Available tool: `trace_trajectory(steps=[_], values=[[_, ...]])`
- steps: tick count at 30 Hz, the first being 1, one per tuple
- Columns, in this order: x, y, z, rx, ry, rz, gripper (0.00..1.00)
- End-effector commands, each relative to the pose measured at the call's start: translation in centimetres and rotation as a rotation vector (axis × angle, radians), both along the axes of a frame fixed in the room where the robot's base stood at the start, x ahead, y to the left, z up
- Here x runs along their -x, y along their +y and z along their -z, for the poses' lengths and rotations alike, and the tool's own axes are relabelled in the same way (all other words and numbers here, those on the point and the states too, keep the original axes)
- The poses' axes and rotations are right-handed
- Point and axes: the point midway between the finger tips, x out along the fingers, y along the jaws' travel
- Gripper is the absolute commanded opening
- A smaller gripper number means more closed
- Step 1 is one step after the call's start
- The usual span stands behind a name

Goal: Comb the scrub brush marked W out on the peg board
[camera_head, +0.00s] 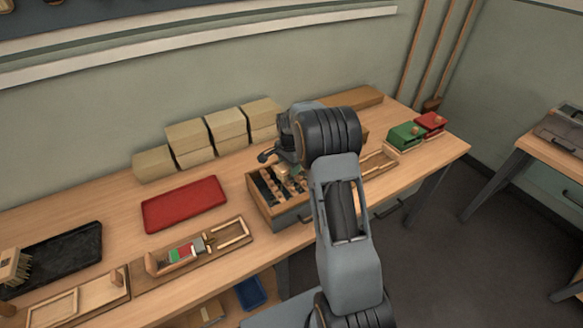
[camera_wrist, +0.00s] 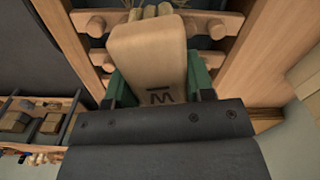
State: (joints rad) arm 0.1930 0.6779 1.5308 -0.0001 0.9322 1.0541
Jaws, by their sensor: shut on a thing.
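The scrub brush marked W (camera_wrist: 150,52) is a pale wooden block, with its dark W facing the wrist camera. My gripper (camera_wrist: 157,82) is shut on it, with a green finger on each side of the block. Round wooden pegs of the peg board (camera_wrist: 222,27) show on both sides of the block's far end in the wrist view. Some tufts show at the top edge, partly hidden; I cannot tell whether they touch the pegs. In the head view my arm hides the brush and most of my gripper.
A compartmented wooden box (camera_head: 293,217) stands beside my arm. Green (camera_head: 405,135) and red (camera_head: 430,123) boxes stand at the right end. Bare tabletop lies around the red tray.

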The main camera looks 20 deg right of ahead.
Motion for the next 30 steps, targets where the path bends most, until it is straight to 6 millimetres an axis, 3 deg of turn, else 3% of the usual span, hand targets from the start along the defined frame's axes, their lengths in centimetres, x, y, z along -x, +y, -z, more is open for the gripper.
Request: trace_trajectory(steps=[12, 22, 30], values=[[-3.1, 0.4, -0.2, 0.0, 0.0, 0.0, 0.3], [-3.6, 0.4, -0.5, 0.0, 0.0, 0.0, 0.3], [-3.6, 0.4, -2.4, 0.0, -0.001, 0.0, 0.3]])
